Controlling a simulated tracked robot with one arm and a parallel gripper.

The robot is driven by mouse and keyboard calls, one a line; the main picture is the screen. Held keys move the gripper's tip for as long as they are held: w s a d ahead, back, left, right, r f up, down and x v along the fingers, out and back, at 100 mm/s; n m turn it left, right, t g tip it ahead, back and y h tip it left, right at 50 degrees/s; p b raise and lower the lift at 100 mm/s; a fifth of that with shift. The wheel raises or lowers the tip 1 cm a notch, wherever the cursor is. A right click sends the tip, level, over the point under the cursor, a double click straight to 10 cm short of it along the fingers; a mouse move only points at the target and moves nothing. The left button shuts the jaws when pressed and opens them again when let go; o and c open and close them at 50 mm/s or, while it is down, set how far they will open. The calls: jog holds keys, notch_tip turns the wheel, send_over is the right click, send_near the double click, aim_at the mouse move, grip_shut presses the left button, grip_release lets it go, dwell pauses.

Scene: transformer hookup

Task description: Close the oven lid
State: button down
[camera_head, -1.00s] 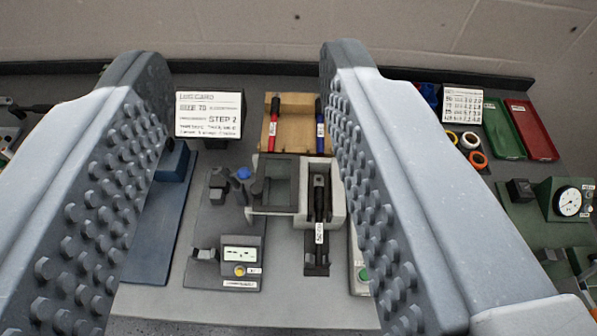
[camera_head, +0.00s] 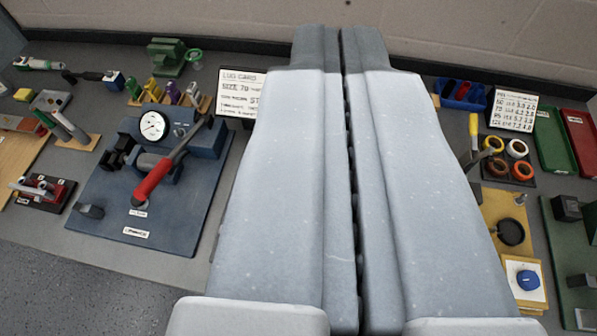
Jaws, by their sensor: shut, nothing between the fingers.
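My gripper (camera_head: 341,45) is shut and empty, with its two long grey fingers pressed together up the middle of the view. The fingers cover the middle of the bench. The oven and its lid are hidden behind them, so I cannot tell how the lid stands now or how far the fingertips are from it.
Left of my gripper is a blue board (camera_head: 110,215) with a dial gauge (camera_head: 153,126) and a red-handled lever (camera_head: 158,178). A white lug card (camera_head: 240,92) stands behind. To the right are tape rolls (camera_head: 518,149), a blue knob (camera_head: 528,280) and a green tray (camera_head: 557,140).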

jog(key=w+a+f+m+g+h+p, duration=0.1)
jog(key=w+a+f+g+p, duration=0.2)
jog(key=w+f, duration=0.5)
jog(key=w+a+f+g+h+p, duration=0.2)
jog(key=w+a+f+g+p, duration=0.15)
jog(key=w+f, duration=0.45)
jog(key=w+a+f+g+h+p, duration=0.15)
jog(key=a+f, duration=0.35)
jog(key=f, duration=0.6)
jog(key=w+a+f+g+h+p, duration=0.1)
jog(key=a+f+g+p, duration=0.3)
jog(key=f, duration=0.7)
jog(key=w+d+f+t+p, duration=0.1)
jog(key=w+d+f+p, duration=0.1)
jog(key=d+f, duration=0.5)
jog(key=shift+w+f, duration=0.6)
jog(key=shift+w, duration=0.3)
jog(key=shift+d, duration=0.1)
